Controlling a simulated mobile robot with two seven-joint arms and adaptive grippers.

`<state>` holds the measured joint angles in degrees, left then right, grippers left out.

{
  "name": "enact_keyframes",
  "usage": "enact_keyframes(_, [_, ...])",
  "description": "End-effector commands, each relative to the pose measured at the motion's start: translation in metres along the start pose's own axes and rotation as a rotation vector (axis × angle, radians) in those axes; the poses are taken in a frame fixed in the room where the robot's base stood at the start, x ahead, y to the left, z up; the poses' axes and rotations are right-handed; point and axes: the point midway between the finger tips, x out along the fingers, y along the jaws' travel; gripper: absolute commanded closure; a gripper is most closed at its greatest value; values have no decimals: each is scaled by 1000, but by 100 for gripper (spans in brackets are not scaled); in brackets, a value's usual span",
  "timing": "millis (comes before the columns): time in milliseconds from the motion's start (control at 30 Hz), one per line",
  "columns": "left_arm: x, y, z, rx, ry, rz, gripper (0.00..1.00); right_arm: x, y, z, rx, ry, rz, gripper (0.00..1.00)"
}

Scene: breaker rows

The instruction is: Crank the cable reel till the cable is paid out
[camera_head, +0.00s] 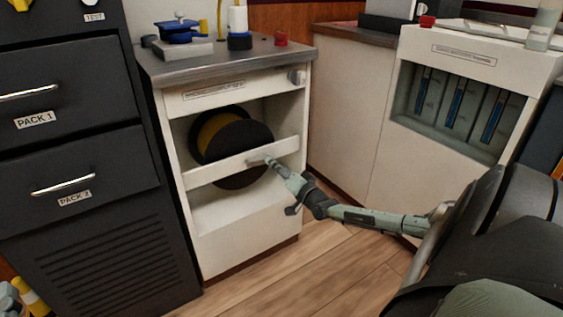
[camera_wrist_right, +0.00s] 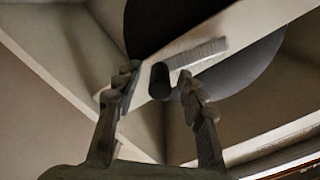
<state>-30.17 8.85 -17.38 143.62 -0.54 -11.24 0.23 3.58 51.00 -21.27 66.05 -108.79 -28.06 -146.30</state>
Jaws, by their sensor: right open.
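The cable reel (camera_head: 244,139) has dark round flanges with yellow cable (camera_head: 211,136) between them. It sits in the open bay of a white cabinet (camera_head: 245,242), behind a white cross bar (camera_head: 215,171). In the right wrist view a grey crank arm (camera_wrist_right: 205,52) with a dark round handle (camera_wrist_right: 160,82) stands out before the bar and the reel's dark flange (camera_wrist_right: 245,65). My right gripper (camera_head: 274,166) reaches in from the right; in its wrist view (camera_wrist_right: 158,92) the fingers are apart, with the handle between the tips. Contact is unclear. My left gripper is out of view.
A black drawer cabinet (camera_head: 75,145) stands close on the left. A white unit with blue-striped slots (camera_head: 385,180) stands right. Wooden floor (camera_head: 330,250) is clear in front.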

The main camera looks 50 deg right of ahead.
Motion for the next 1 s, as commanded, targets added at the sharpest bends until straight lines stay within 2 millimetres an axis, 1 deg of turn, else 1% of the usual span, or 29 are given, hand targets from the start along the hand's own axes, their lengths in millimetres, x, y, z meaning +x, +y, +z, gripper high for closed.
enact_keyframes(167, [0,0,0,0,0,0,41,-17,2,1,0,-3,2,60])
enact_keyframes(500, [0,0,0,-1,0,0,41,-82,2,1,-2,-5,2,60])
enact_keyframes(600, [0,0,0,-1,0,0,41,-97,1,1,-1,-3,2,60])
enact_keyframes(700, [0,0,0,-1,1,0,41,-109,1,0,-2,-2,2,60])
enact_keyframes(800, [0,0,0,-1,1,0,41,-116,1,0,-2,-1,1,60])
enact_keyframes(1000, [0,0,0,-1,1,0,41,-119,0,-1,-1,1,0,60])
